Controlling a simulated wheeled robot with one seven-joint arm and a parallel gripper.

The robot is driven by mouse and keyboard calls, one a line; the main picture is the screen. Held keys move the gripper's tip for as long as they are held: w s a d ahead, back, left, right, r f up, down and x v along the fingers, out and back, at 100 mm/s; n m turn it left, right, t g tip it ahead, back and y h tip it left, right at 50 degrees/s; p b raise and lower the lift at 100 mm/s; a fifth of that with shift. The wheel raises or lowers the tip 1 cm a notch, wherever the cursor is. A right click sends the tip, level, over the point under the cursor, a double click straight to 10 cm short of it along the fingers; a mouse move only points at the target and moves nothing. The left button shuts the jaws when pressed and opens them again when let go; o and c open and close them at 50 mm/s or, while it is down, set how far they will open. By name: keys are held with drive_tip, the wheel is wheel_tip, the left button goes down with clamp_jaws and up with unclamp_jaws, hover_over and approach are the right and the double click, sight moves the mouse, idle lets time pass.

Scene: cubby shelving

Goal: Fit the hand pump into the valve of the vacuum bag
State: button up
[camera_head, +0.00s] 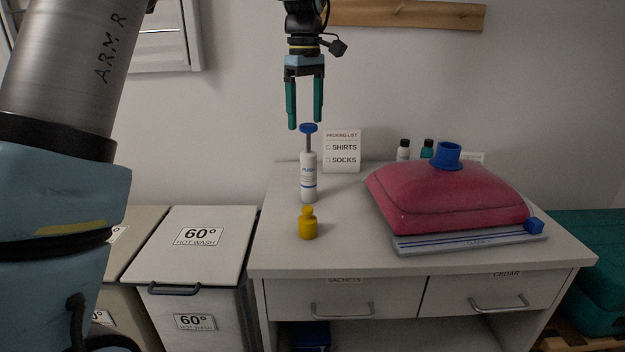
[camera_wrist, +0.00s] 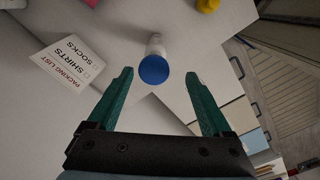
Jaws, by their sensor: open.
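The hand pump (camera_head: 309,178) stands upright on the cabinet top, a white cylinder with a grey rod and a blue round handle. In the wrist view its blue handle (camera_wrist: 154,70) shows from above, ahead of the fingertips and between their lines. My gripper (camera_head: 305,126) is open and empty, pointing down just above the handle; its green fingers also show in the wrist view (camera_wrist: 160,78). The vacuum bag (camera_head: 440,195) is a plump red bag at the right of the cabinet top. Its blue valve (camera_head: 446,155) stands up on top as an open collar.
A small yellow bottle (camera_head: 308,224) stands in front of the pump. A packing list card (camera_head: 342,150) stands behind it, with two small bottles (camera_head: 427,149) further right. Hot-wash bins (camera_head: 190,245) stand left of the cabinet.

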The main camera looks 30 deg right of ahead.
sight(308, 152)
wheel_tip(308, 152, down, 5)
drive_tip(key=shift+s+d+f, duration=0.1)
drive_tip(key=shift+w+d+f+p, duration=0.15)
drive_tip(key=shift+f+p, duration=0.3)
drive_tip(key=shift+f, duration=0.95)
drive_tip(key=shift+w+d+f+p, duration=0.15)
drive_tip(key=shift+f+p, duration=0.3)
drive_tip(key=shift+f, duration=0.9)
drive_tip(key=shift+s, duration=0.1)
clamp_jaws()
